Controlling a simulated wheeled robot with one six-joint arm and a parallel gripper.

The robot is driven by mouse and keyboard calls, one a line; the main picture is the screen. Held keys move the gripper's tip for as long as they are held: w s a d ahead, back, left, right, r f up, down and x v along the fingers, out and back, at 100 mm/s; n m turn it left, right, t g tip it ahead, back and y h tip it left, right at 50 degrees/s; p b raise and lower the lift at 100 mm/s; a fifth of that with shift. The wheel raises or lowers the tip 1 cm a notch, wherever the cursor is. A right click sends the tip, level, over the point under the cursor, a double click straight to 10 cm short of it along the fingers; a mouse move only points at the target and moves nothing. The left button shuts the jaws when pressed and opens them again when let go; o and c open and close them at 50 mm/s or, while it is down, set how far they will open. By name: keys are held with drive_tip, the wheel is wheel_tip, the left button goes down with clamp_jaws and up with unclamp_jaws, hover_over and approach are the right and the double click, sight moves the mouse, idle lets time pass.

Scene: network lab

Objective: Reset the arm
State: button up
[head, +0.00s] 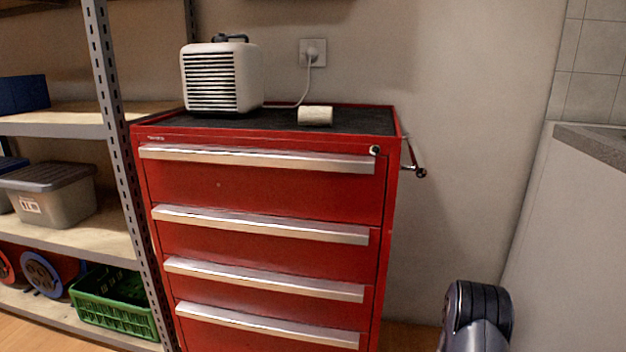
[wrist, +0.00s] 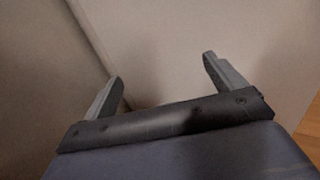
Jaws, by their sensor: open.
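My gripper (wrist: 165,85) shows in the wrist view with its two grey fingers spread wide apart and nothing between them. Behind the fingers is a plain pale surface. In the head view a dark rounded part of my arm (head: 478,318) stands at the bottom right, to the right of the red drawer cabinet (head: 270,187) and apart from it in the picture. The gripper's fingers cannot be made out in the head view.
A white heater-like box (head: 222,78) and a small cream cylinder (head: 315,116) rest on the cabinet top. A crank handle (head: 418,171) sticks out from its right side. Shelving (head: 110,90) stands left. A pale counter unit (head: 575,240) stands right.

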wheel_tip(320, 180, up, 5)
drive_tip(key=shift+r+p, duration=0.15)
drive_tip(key=shift+p, duration=0.65)
